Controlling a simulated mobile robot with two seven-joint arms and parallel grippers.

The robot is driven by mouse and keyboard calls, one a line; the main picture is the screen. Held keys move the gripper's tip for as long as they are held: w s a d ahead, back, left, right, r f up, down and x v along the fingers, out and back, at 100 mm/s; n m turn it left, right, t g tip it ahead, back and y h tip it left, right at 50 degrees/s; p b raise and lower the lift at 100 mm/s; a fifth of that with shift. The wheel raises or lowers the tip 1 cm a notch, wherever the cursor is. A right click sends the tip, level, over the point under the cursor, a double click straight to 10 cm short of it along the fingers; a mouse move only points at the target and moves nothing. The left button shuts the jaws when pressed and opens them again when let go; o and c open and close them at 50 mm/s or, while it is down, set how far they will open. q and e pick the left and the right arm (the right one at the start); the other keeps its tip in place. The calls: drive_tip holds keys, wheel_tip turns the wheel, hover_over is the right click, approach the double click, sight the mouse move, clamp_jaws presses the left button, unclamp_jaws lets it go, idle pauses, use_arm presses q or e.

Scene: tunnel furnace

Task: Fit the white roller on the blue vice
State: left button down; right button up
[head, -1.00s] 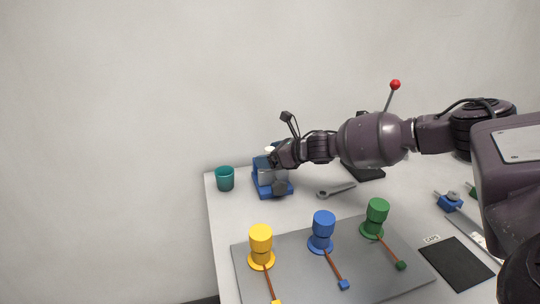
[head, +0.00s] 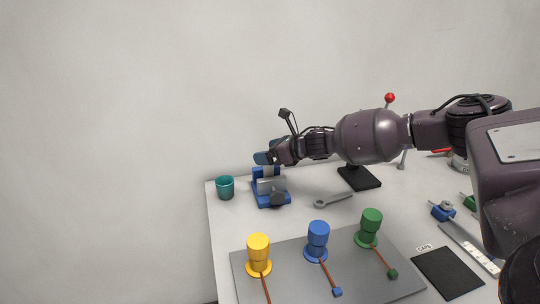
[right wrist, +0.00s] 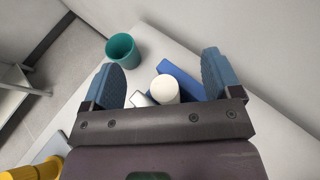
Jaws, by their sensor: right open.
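The blue vice (head: 258,191) stands near the back left of the table, with a grey metal part at its front. The white roller (head: 268,172) stands upright in the vice, its lower end hidden by the vice. In the right wrist view the roller's round white top (right wrist: 166,88) shows beside a blue bar of the vice (right wrist: 183,80). My right gripper (head: 264,157) is just above the vice and roller. Its two blue fingers are spread wide, with the roller between them in the wrist view and not touched by either. My left gripper is not in view.
A teal cup (head: 225,188) stands left of the vice. A wrench (head: 333,201) lies to its right, near a black-based lever. A grey board (head: 290,285) with yellow, blue and green knobs is in front. A black mat (head: 447,272) lies at the front right.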

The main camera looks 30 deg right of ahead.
drive_tip(key=shift+r+p, duration=0.3)
drive_tip(key=shift+r, duration=0.45)
drive_tip(key=shift+r+p, duration=0.5)
drive_tip(key=shift+r, duration=0.15)
drive_tip(key=shift+r+p, duration=0.35)
drive_tip(key=shift+r, duration=0.15)
drive_tip(key=shift+r+p, duration=0.55)
drive_tip(key=shift+r, duration=0.2)
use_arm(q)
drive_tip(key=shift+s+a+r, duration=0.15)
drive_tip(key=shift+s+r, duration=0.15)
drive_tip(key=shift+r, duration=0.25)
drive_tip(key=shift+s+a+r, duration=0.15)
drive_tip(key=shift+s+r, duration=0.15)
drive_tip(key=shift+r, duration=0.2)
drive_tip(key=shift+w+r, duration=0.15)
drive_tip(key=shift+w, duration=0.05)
